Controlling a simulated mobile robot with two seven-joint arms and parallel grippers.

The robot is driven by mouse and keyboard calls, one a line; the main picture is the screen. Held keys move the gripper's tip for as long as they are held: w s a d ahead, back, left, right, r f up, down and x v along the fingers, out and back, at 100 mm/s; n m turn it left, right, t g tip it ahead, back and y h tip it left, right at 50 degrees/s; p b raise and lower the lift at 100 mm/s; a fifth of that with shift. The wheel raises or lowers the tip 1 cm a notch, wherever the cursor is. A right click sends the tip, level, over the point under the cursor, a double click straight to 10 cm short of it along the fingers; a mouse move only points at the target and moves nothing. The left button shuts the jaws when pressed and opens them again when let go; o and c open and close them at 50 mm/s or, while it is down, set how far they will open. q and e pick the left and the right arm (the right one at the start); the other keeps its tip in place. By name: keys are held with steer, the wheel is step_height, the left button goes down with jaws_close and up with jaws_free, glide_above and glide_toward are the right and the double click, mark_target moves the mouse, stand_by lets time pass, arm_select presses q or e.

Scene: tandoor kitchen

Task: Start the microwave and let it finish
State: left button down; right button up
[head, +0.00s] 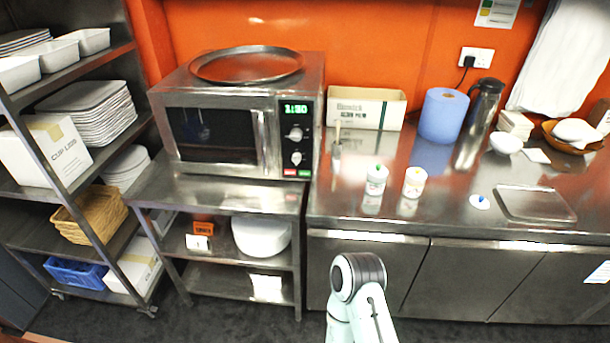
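The microwave (217,130) is a steel box on a steel stand left of the counter. Its door looks shut, with a dark window and a vertical handle (262,139). Its green display (296,109) reads about 1:30 or 1:50; the digits are small. Below the display are two knobs (295,133), then a red button (290,171) and a green button (304,173). One of my arm links shows at the bottom centre, below the counter edge and well short of the microwave. Neither gripper is in view.
A round steel tray (246,65) lies on top of the microwave. On the counter (350,205) stand two small white tubs, a cardboard box (365,108), a blue roll (443,114) and a steel flask (483,103). A shelf rack (75,180) stands at left. Dark floor lies in front.

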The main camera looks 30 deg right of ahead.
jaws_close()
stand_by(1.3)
